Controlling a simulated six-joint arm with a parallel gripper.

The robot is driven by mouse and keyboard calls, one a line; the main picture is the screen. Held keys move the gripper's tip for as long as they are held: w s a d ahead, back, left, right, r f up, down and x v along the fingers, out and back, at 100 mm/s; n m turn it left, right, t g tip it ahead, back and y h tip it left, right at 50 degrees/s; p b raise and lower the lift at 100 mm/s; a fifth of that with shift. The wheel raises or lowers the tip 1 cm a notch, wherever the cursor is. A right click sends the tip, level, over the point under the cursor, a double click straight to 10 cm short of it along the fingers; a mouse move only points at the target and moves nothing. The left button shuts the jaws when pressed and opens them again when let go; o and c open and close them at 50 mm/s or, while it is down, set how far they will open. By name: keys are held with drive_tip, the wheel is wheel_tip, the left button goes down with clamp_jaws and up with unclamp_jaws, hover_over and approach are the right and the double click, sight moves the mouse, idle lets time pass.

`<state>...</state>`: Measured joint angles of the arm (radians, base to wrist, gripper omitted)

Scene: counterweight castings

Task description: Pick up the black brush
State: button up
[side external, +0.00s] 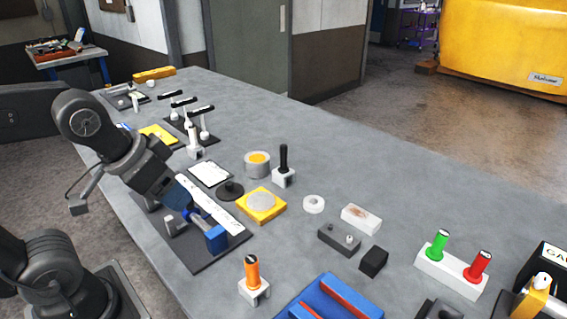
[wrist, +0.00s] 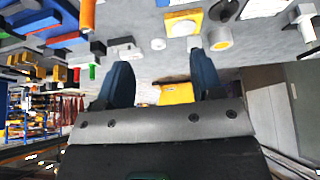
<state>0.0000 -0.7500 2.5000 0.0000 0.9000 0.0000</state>
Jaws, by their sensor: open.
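An upright black handle (side external: 283,158) stands in a small white block (side external: 284,178) near the middle of the bench; I take it for the black brush, though its bristles cannot be seen. My gripper (side external: 197,214) is open and empty, with blue fingers, low over a dark mat at the bench's left side. It is to the left of the black handle and apart from it. In the wrist view my gripper (wrist: 164,80) shows two spread dark blue fingers with nothing held between them. A white block (wrist: 305,14) there lies at the upper right edge.
Near my gripper are the dark mat (side external: 197,264), a black disc (side external: 230,190), a yellow plate (side external: 253,211) and a grey cylinder (side external: 257,170). An orange handle (side external: 252,272) stands in front, and green (side external: 439,242) and red (side external: 480,265) handles stand at right. The bench behind the black handle is clear.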

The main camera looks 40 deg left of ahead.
drive_tip(key=shift+c, duration=0.8)
